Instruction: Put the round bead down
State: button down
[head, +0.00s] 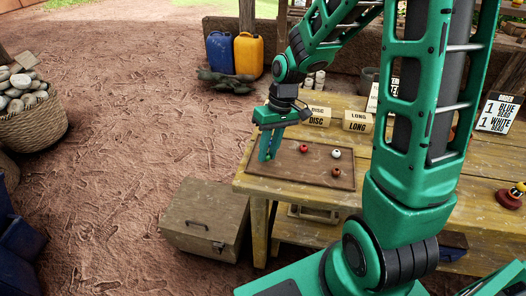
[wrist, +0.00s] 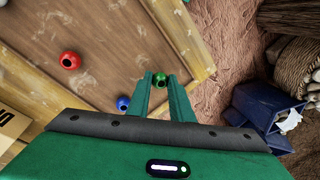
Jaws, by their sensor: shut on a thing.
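My gripper (head: 268,157) is shut on a round green bead (wrist: 160,80), held between the fingertips. In the head view the gripper is over the left end of a flat brown tray (head: 318,180) on the wooden table. A blue bead (wrist: 123,103) is close beside the left finger in the wrist view; I cannot make it out in the head view. A red bead (head: 304,148), a white bead (head: 336,153) and an orange-red bead (head: 336,171) lie apart on the tray. The gap under the held bead cannot be judged.
"DISC" (head: 317,116) and "LONG" (head: 357,121) sign blocks stand behind the tray. An order sign (head: 498,113) reading blue and white bead stands at the right. A wooden chest (head: 204,219) sits on the ground before the table (head: 250,178). Bare tray surface shows between the beads.

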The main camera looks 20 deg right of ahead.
jog(key=shift+f, duration=0.6)
jog(key=c, duration=1.6)
grip_release()
jog(key=shift+c, duration=0.2)
jog(key=shift+o, duration=0.3)
jog(key=shift+d, duration=0.15)
jog(key=v, duration=1.3)
jog(key=shift+a+r, duration=0.15)
jog(key=shift+a, duration=0.15)
jog(key=s+d+m+h, duration=0.1)
jog(key=s+d+m, duration=0.3)
jog(key=s, duration=0.8)
jog(key=s+d+m+h, duration=0.1)
jog(key=s+d+m, duration=0.3)
jog(key=s+d, duration=0.5)
jog(key=s, duration=0.2)
jog(key=shift+s, duration=0.4)
